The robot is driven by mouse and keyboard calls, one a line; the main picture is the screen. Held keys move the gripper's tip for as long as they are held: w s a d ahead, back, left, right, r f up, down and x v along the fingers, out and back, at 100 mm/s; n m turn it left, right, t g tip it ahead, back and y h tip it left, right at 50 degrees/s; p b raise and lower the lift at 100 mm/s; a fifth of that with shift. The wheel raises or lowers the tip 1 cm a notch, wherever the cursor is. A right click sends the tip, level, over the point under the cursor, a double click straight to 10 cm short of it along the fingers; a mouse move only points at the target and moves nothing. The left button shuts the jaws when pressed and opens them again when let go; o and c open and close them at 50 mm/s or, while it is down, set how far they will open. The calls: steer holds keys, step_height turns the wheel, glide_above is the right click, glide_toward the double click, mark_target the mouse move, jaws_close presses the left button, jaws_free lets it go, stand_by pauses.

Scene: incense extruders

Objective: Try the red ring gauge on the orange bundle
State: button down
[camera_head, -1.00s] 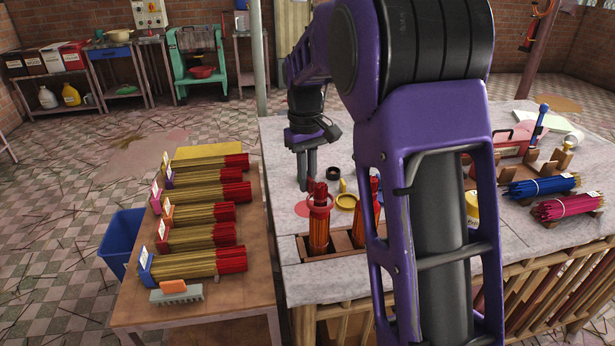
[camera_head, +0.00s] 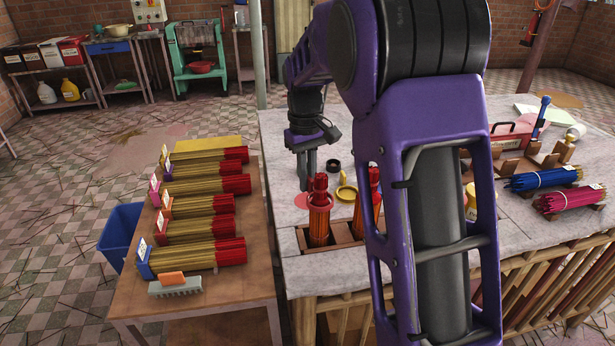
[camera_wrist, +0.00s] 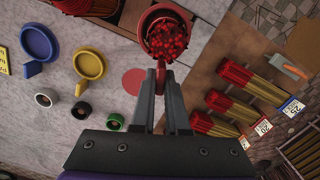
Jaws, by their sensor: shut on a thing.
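The orange bundle (camera_head: 319,226) stands upright in a wooden holder at the table's front edge, its red tips up. My gripper (camera_head: 306,182) is just behind it, pointing down, and shut on the handle of the red ring gauge (camera_wrist: 161,72). In the wrist view my gripper (camera_wrist: 160,90) is at the centre, and the ring surrounds the red tips of the bundle (camera_wrist: 166,36). In the head view the ring appears to be around the bundle's upper part; how snugly it fits is hard to tell.
A second bundle (camera_head: 362,222) stands just right. A side table with several red-tipped bundles (camera_head: 205,205) stands left. Blue and pink bundles (camera_head: 543,182) lie right.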

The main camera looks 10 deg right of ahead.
steer(key=shift+f+b, duration=1.65)
steer(key=shift+f, duration=1.5)
steer(key=shift+r, duration=0.15)
steer(key=shift+r+p, duration=4.95)
steer(key=shift+r, duration=0.85)
steer(key=shift+r+p, duration=0.4)
steer(key=shift+r, duration=2.25)
